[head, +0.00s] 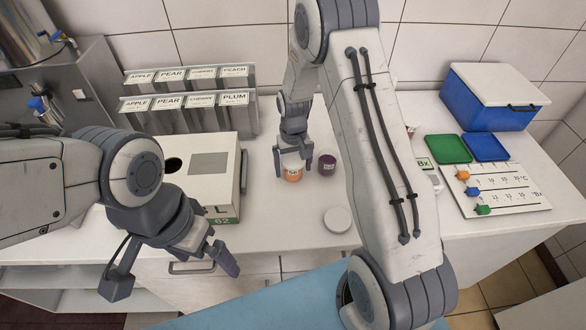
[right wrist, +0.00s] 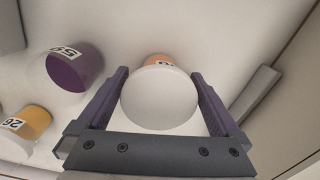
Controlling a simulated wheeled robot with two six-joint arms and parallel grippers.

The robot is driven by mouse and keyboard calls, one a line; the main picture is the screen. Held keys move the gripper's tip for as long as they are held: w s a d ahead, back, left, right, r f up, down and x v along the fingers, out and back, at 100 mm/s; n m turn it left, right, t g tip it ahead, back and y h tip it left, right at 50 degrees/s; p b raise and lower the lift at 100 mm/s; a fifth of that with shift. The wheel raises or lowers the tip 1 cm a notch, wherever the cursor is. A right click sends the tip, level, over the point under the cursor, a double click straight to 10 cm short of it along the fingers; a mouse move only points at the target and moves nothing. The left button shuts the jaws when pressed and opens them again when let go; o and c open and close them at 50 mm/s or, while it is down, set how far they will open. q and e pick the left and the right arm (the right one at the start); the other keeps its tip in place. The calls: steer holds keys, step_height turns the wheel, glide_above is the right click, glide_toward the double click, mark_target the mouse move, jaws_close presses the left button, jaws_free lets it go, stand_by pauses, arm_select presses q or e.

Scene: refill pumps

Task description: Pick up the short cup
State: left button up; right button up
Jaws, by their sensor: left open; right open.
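An orange cup (head: 292,175) with a white label stands on the white counter in the head view. My right gripper (head: 293,161) is open above it, pointing down, with fingers on either side. In the right wrist view a cup with a round white top (right wrist: 160,98) and an orange, labelled side sits between the open fingers, with no clear contact. A purple cup (head: 327,164) stands beside it; it also shows in the right wrist view (right wrist: 76,70). Relative cup heights are hard to judge. My left gripper (head: 213,252) is open and empty near the counter's front edge.
A yellow-orange cup (right wrist: 28,123) stands at the left of the right wrist view.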

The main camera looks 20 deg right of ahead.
steer(key=shift+f, duration=0.1)
steer(key=c, duration=1.1)
steer(key=shift+c, duration=0.2)
